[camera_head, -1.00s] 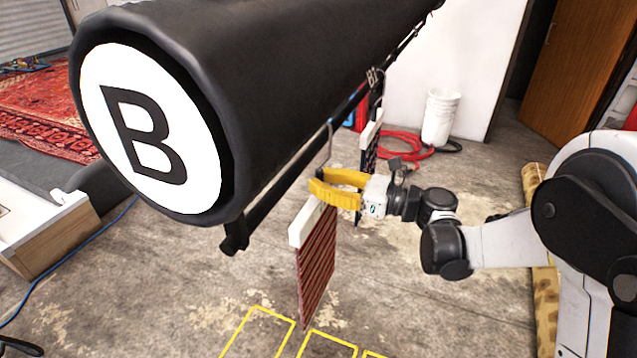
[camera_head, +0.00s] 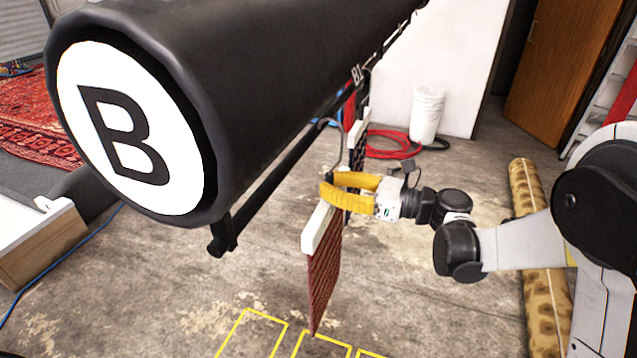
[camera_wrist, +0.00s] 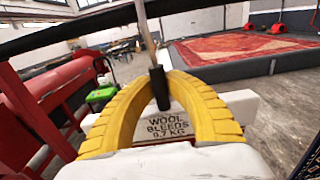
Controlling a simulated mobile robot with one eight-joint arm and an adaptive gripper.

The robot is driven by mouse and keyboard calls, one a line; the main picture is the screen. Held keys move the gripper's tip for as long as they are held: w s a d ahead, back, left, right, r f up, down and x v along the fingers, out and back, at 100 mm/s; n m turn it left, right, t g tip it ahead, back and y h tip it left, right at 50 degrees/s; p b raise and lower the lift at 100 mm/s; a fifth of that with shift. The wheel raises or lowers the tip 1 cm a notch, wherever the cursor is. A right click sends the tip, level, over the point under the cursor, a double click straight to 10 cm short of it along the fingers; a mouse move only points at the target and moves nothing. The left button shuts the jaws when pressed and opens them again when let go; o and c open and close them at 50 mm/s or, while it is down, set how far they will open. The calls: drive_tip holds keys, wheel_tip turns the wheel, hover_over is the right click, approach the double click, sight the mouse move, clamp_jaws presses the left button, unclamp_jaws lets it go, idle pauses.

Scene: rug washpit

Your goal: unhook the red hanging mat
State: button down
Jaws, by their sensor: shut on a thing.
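The red mat (camera_head: 323,272) hangs below a white hanger bar (camera_head: 317,230) with a metal hook (camera_head: 338,135) above it. My gripper (camera_head: 327,187) has yellow fingers shut on the hook's stem, just above the bar. In the wrist view, the gripper (camera_wrist: 159,78) closes around the stem's black sleeve (camera_wrist: 160,92). The bar's label (camera_wrist: 167,127) there reads "WOOL BLEEDS 0.7 KG". The hook's curved top shows beside the dark rail (camera_head: 272,184); I cannot tell if it touches it.
A large black roller marked B (camera_head: 130,135) fills the upper left. Other mats hang farther along the rail, including a dark blue one (camera_head: 357,140). Yellow floor outlines (camera_head: 250,330) are below.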

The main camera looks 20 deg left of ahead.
drive_tip(key=d, duration=1)
drive_tip(key=shift+s+b, duration=0.4)
drive_tip(key=shift+s, duration=0.05)
